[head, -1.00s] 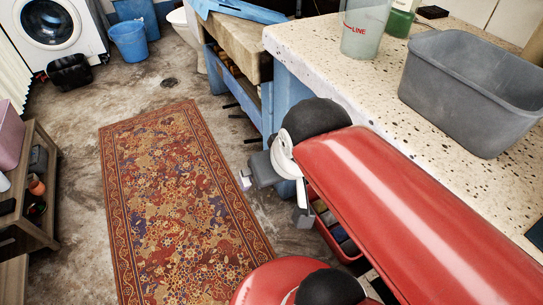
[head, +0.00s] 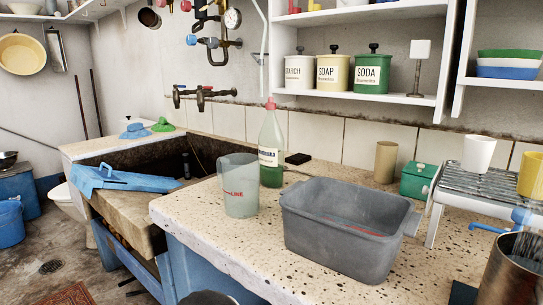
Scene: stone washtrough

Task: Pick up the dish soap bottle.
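The dish soap bottle (head: 271,140) stands upright on the speckled counter (head: 190,210) in the head view. It is clear with green liquid in its lower part, a pale label and a red cap. A translucent measuring jug (head: 239,190) with red lettering stands in front of it to the left and overlaps its lower left edge. My gripper is not in view; only a dark rounded piece shows at the bottom edge, likely part of my arm.
A grey plastic tub (head: 345,225) stands right of the jug, close to the bottle. A small dark block (head: 298,158) lies behind the bottle. A stone sink (head: 135,155) with a blue washboard (head: 125,180) is at left. A shelf with canisters (head: 334,72) hangs above.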

